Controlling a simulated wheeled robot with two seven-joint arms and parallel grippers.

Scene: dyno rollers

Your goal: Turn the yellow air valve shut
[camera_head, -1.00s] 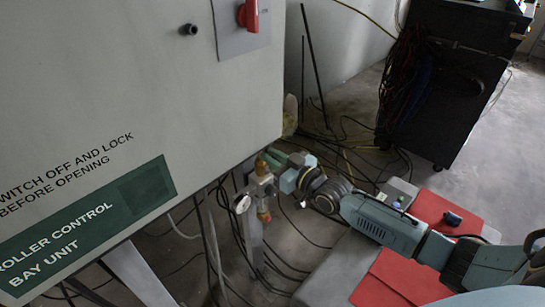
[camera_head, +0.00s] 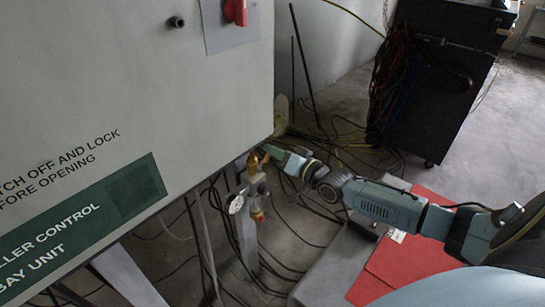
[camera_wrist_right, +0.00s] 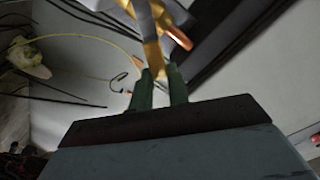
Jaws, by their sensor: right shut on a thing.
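The air valve (camera_head: 253,164) is a small yellow-brass fitting on a pipe assembly with a round white gauge (camera_head: 236,204), below the right edge of the grey cabinet. My right gripper (camera_head: 268,151) reaches it from the right, its fingertips at the top of the valve. In the right wrist view the two green fingers (camera_wrist_right: 158,88) are close together around a yellow lever (camera_wrist_right: 153,58), shut on it. The fingers partly hide the lever. My left gripper is not in view.
The grey cabinet (camera_head: 100,60) with a red switch (camera_head: 236,11) fills the left. A black cable cart (camera_head: 440,75) stands at the back right. Cables lie on the floor. A red mat (camera_head: 400,262) lies under my right arm.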

